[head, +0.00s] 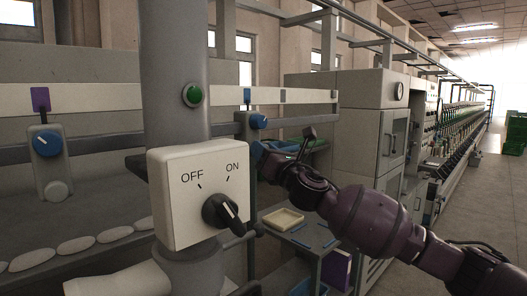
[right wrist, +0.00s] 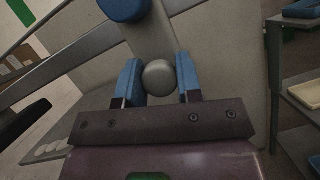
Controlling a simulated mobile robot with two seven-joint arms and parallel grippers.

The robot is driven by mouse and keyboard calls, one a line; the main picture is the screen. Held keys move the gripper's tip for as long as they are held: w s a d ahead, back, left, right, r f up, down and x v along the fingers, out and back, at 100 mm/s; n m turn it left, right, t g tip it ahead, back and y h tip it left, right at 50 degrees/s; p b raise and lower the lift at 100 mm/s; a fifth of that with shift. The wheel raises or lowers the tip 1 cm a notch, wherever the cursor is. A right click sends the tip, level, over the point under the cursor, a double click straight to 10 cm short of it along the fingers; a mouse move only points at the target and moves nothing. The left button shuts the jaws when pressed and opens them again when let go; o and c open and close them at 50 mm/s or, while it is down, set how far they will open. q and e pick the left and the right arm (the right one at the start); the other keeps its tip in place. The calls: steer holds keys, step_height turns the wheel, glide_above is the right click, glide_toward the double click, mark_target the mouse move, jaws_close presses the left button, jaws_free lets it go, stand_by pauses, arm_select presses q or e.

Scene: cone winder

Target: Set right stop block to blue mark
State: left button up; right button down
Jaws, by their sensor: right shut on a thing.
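The right stop block (head: 243,131) is grey, sits on the dark rail and has a blue knob (head: 258,120). A blue mark (head: 247,95) is on the white strip just above it, and the block appears about under the mark. My right gripper (head: 262,157) is at the block's lower end. In the right wrist view, its blue fingers are shut on a round grey ball handle (right wrist: 160,77) below the blue knob (right wrist: 125,8). The grey column hides part of the rail left of the block. My left gripper is not in view.
A switch box (head: 200,198) on the grey column (head: 172,80) stands close left of my right arm. Another stop block (head: 51,172) sits under a purple mark (head: 40,100) at the left. A shelf unit with a cream tray (head: 283,219) is below my arm.

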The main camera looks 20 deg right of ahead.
steer(key=c, duration=0.8)
jaws_free()
steer(key=shift+b+v, duration=1.1)
steer(key=shift+v, duration=4.3)
